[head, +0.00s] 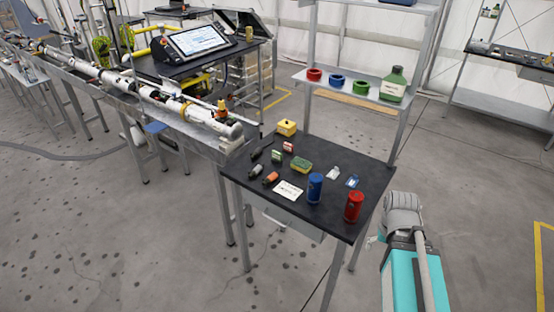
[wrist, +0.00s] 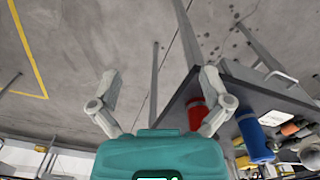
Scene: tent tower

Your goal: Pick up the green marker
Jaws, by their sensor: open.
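Several small dark objects with coloured ends lie at the left of the black tabletop (head: 325,207) in the head view. They are too small to tell which one is the green marker. A dark piece (head: 277,156) lies among them, beside a red-and-white one (head: 288,147). My gripper (wrist: 160,75) is open and empty in the wrist view, its two fingers apart over the floor.
A red cylinder (head: 354,206) and a blue cylinder (head: 315,188) stand near the table's right front. A green sponge (head: 302,165), white card (head: 289,191) and yellow box (head: 286,128) are also there.

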